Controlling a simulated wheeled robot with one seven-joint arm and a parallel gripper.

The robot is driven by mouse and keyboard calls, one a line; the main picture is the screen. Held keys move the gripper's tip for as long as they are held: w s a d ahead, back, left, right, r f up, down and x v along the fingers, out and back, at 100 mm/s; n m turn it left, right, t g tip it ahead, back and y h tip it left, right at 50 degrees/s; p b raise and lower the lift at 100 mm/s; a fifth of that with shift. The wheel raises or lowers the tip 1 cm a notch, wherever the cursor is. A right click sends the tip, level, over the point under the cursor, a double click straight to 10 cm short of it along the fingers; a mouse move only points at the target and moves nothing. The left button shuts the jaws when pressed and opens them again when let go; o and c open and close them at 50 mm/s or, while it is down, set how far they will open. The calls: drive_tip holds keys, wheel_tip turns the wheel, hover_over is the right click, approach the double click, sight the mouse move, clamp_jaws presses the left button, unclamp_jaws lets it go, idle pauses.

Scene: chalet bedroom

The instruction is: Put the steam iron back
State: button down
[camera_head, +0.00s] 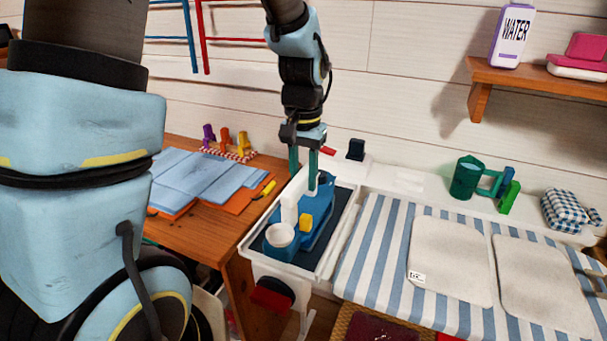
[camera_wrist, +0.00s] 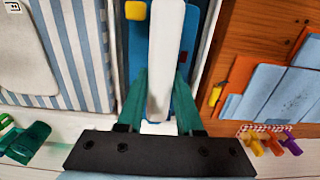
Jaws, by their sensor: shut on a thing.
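The steam iron (camera_head: 318,226) is blue, with a white handle (camera_head: 290,208), a yellow button (camera_head: 306,222) and a white round part at its near end. It is in or just above a white-rimmed tray with a dark floor (camera_head: 342,212), at the left end of the ironing board; I cannot tell whether it touches the floor. My gripper (camera_head: 304,172) points down, its green fingers shut on the white handle. In the wrist view the handle (camera_wrist: 167,50) lies between the fingers (camera_wrist: 160,85), with the blue body below.
The striped ironing board (camera_head: 380,245) holds two pale folded cloths (camera_head: 450,262). A green cup (camera_head: 466,178) and a checked bundle (camera_head: 570,210) stand behind it. A wooden table (camera_head: 180,245) with blue and orange folded cloths (camera_head: 200,178) is left. A shelf (camera_head: 540,80) holds a water bottle (camera_head: 511,38).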

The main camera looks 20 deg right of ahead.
drive_tip(key=c, duration=0.6)
unclamp_jaws()
drive_tip(key=shift+o, duration=0.2)
wheel_tip(320, 180, up, 12)
drive_tip(key=b, duration=0.1)
drive_tip(key=a+f+n, duration=0.3)
drive_tip(key=a+f, duration=0.2)
drive_tip(key=a, duration=0.6)
drive_tip(key=a+f+n+t, duration=0.1)
drive_tip(key=a+f+n, duration=0.2)
drive_tip(key=a+f, duration=0.3)
drive_tip(key=a, duration=0.5)
drive_tip(key=shift+s+a+f+n+t, duration=0.2)
drive_tip(key=shift+s+a+n+t, duration=0.1)
drive_tip(key=shift+a+n, duration=0.1)
drive_tip(key=shift+w, duration=0.1)
